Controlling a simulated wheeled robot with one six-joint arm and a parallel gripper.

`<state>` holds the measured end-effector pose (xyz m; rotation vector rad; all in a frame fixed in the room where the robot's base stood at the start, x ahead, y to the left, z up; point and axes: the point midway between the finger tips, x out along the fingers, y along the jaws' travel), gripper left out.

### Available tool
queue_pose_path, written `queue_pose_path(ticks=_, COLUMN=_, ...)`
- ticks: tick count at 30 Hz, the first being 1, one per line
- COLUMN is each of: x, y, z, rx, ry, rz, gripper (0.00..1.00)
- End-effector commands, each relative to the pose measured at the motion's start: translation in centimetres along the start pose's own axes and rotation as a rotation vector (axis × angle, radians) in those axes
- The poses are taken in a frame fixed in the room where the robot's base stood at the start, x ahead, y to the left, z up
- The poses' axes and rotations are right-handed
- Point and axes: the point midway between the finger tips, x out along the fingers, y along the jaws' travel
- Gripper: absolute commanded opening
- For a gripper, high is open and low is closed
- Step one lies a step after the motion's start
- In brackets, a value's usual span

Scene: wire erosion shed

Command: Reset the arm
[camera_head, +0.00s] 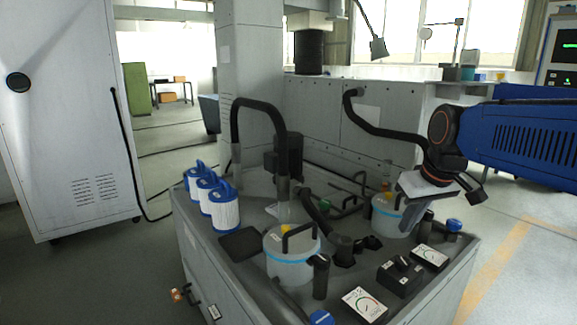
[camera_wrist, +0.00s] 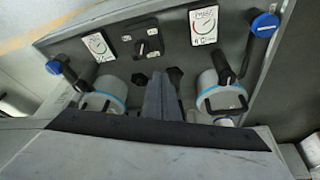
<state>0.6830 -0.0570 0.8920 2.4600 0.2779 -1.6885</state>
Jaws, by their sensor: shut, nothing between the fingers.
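My gripper (camera_wrist: 162,78) shows in the wrist view as two grey fingers held together, with nothing between them. It points over the top of a grey machine cabinet (camera_head: 225,285). In the head view my blue arm comes in from the right, and its wrist hangs above the right-hand filter housing (camera_head: 392,220). The fingertips are hard to make out there. I cannot tell from these views whether the fingers touch anything. The left-hand filter housing (camera_head: 291,262) stands clear of the arm.
Several white-and-blue filter cartridges (camera_head: 221,205) stand at the cabinet's left. Gauges (camera_head: 364,304) and a black switch box (camera_head: 399,276) sit along its near right edge. Black hoses (camera_head: 258,108) rise above the top. A tall grey cabinet (camera_head: 65,120) stands at left. Floor at the right is open.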

Motion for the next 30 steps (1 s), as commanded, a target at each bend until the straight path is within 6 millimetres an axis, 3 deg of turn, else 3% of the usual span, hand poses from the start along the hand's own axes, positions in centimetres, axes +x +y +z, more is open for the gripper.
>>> queue_pose_path(ticks=8, x=0.8, y=-1.4, z=8.2, rx=0.077, ry=0.015, rz=0.029, gripper=0.0)
queue_pose_path(ticks=18, x=3.3, y=-2.9, z=17.7, rx=0.169, ry=0.035, rz=0.06, gripper=0.0)
queue_pose_path(ticks=24, x=4.8, y=-3.3, z=21.4, rx=0.207, ry=0.043, rz=0.073, gripper=0.0)
queue_pose_path(ticks=30, x=5.3, y=-3.5, z=22.5, rx=0.219, ry=0.046, rz=0.076, gripper=0.0)
